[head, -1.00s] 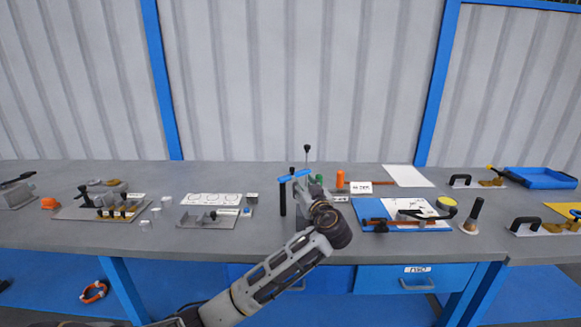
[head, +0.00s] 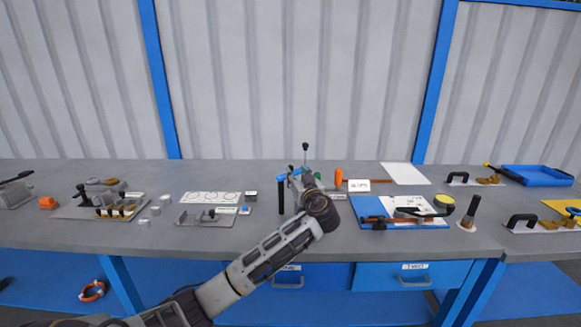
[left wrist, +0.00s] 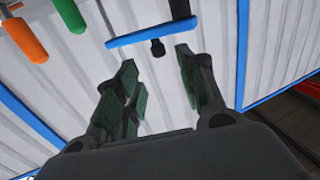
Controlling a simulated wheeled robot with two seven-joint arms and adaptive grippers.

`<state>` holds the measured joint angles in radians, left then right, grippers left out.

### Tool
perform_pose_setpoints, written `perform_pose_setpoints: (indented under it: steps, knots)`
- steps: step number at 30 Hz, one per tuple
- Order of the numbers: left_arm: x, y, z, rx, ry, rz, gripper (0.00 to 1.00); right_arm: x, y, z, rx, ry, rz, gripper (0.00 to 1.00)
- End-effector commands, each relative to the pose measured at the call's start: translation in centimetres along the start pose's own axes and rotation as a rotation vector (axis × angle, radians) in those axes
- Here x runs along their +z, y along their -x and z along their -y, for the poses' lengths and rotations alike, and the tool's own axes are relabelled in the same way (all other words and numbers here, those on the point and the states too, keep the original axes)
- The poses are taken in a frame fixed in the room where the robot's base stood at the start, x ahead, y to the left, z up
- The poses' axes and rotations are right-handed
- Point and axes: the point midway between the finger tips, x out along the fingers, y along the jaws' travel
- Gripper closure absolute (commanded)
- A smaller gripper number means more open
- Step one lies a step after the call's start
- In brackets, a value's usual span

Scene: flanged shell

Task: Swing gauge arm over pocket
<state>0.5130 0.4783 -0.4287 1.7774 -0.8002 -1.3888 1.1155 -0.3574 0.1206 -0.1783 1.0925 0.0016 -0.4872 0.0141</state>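The gauge arm appears to be the short blue bar (head: 284,177) on the fixture at the middle of the bench. A black upright handle (head: 281,197) stands at its left end. The blue bar (left wrist: 130,37) also crosses the top of the left wrist view, with a small black knob (left wrist: 158,48) at its lower edge. My left gripper (left wrist: 157,58) is open, with the knob in line with the gap between its fingers and nothing held. In the head view my left wrist hides most of the fixture, including any pocket. My right gripper is out of view.
An orange handle (head: 338,177) stands just right of the fixture, near a white label card (head: 358,186). A blue board with papers and tools (head: 375,221) lies further right. A grey plate with a clamp (head: 190,217) lies left. Bare bench shows in front.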

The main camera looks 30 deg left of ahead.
Motion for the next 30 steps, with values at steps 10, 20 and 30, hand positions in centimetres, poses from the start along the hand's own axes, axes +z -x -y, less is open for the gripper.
perform_pose_setpoints:
  steps: [10, 20, 30]
  knots:
    - [-0.1, -4.4, 0.0, -0.002, -0.001, -0.001, 0.60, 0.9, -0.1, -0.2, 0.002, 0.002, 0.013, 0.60]
    - [0.0, -7.7, 0.0, 0.000, -0.001, 0.000, 0.60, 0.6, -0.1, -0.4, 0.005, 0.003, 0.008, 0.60]
    - [0.1, -8.7, 0.0, -0.001, -0.001, 0.001, 0.60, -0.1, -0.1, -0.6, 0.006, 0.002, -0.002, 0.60]
